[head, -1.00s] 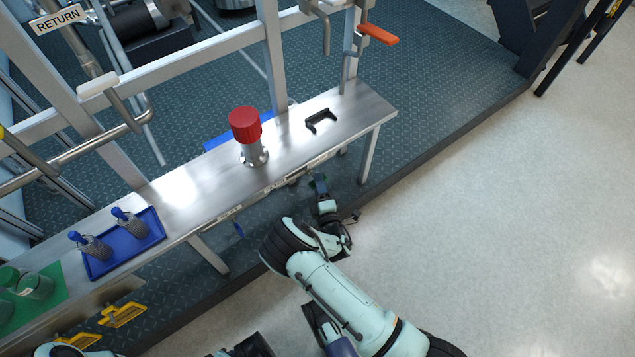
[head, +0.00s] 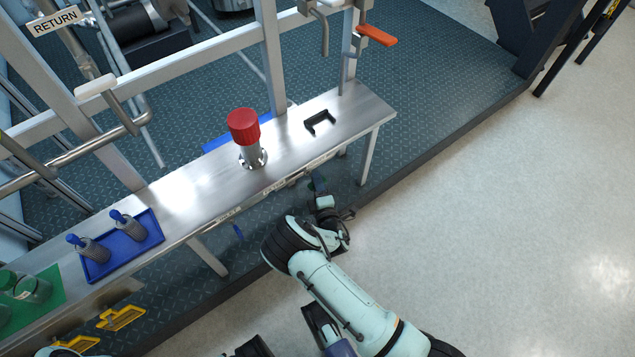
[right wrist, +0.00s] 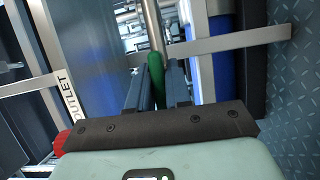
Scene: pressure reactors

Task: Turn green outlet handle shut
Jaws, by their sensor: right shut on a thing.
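The green outlet handle (right wrist: 156,76) stands between the two fingers of my right gripper (right wrist: 158,88) in the right wrist view. The gripper is shut on it. An OUTLET label (right wrist: 68,95) is on a rail to the left there. In the head view my right gripper (head: 319,186) is low beside the front edge of the steel bench (head: 190,190), and the handle is mostly hidden by the gripper and the bench. My left gripper does not show clearly in either view.
A red-capped vessel (head: 244,128) and a black bracket (head: 320,122) stand on the bench. A blue tray (head: 125,255) holds two grey bottles with blue caps. A blue handle (head: 238,232) hangs under the bench edge. An orange lever (head: 376,36) sits on the frame. Floor at right is clear.

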